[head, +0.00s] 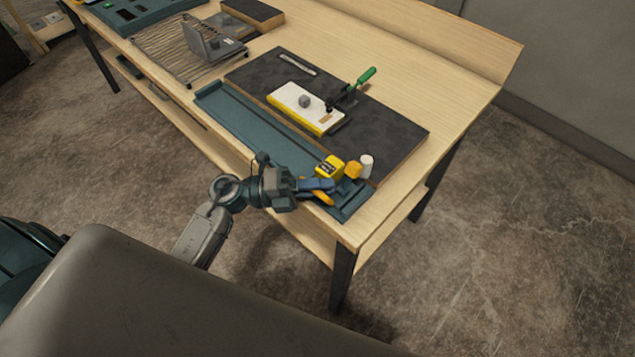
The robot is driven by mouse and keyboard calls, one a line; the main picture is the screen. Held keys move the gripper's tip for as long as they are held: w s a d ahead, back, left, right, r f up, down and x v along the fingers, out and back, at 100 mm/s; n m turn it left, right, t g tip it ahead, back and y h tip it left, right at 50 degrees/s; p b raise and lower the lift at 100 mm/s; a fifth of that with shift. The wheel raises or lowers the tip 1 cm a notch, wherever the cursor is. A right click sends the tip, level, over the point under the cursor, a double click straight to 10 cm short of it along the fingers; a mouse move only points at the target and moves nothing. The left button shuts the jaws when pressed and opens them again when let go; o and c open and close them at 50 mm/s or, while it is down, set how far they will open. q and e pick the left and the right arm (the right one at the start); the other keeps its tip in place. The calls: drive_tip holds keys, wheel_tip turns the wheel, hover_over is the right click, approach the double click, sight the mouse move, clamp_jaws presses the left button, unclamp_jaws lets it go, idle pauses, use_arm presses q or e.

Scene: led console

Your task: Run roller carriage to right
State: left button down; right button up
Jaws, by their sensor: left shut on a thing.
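A small grey upright carriage-like piece (205,43) stands at the right end of a bed of thin parallel rods (168,54), at the back left of the bench. I take it for the roller carriage, though it is too small to be sure. My left gripper (338,188) is far from it, low over the front right end of the long teal tray (250,124). It is shut on a small blue and orange item (322,197), mostly hidden by the fingers. My right gripper does not show.
A yellow block (330,167), an orange piece (353,171) and a white cylinder (366,166) crowd the gripper. A dark mat (390,135) holds a white and yellow board (296,101) with a green-handled clamp (365,77). The bench's right end (440,120) is clear.

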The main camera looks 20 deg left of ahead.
use_arm(q)
drive_tip(key=shift+s+f, duration=0.1)
drive_tip(key=shift+f, duration=0.05)
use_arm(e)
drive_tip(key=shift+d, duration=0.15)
